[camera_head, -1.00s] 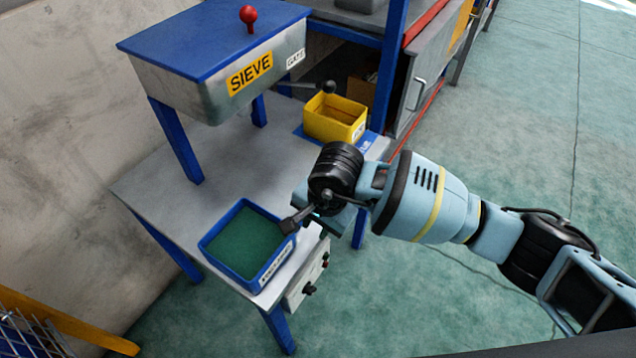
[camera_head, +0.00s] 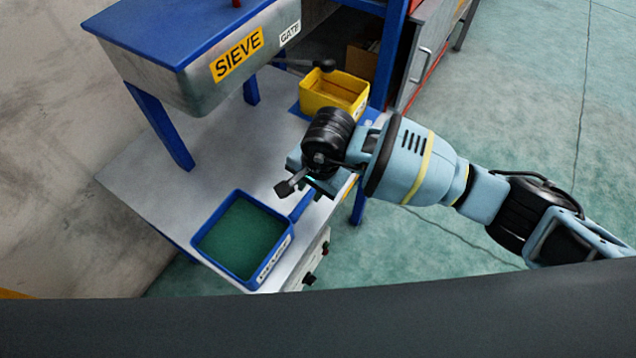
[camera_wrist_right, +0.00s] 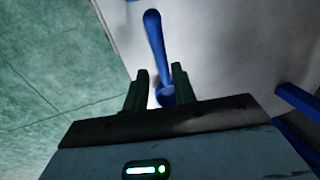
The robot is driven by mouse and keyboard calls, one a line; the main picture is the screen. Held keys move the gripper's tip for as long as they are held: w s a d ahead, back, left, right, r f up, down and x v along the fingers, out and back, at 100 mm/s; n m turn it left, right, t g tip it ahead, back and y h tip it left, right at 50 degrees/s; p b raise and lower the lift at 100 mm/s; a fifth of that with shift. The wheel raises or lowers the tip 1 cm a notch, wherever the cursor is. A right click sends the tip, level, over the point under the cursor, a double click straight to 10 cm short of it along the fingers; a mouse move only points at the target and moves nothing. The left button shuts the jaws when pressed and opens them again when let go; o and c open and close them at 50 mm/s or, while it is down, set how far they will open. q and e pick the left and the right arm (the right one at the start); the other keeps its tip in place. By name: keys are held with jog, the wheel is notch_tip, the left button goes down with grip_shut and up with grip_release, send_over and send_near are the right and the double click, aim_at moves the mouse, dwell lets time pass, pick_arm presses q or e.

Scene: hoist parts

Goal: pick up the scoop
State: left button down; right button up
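The blue scoop (camera_wrist_right: 155,35) lies on the pale table top in the right wrist view, its long handle pointing up the picture. Its near end (camera_wrist_right: 166,95) shows between the two dark fingers. My right gripper (camera_wrist_right: 160,72) is open, one finger on each side of the scoop. I cannot tell whether either finger touches it. In the head view my right gripper (camera_head: 302,190) is over the table's right part, beyond the blue tray. A blue strip (camera_head: 301,206) below it looks like part of the scoop; the rest is hidden. My left gripper is not in view.
A blue tray (camera_head: 284,251) with green contents stands at the table's near edge. A yellow bin (camera_head: 345,97) stands farther back, near the blue-topped sieve (camera_head: 170,40). Controls (camera_head: 315,264) are on the table's front. Green floor is open to the right.

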aim_at(306, 199)
jog(key=shift+w+a+f, duration=0.1)
jog(key=shift+a+f, duration=0.1)
jog(key=shift+f, duration=0.6)
jog(key=shift+w+a+f, duration=0.1)
jog(key=shift+a+f, duration=0.05)
jog(key=shift+f, duration=0.7)
jog(key=shift+w+a+f, duration=0.1)
jog(key=shift+a+f, duration=0.1)
jog(key=shift+f, duration=0.6)
grip_shut()
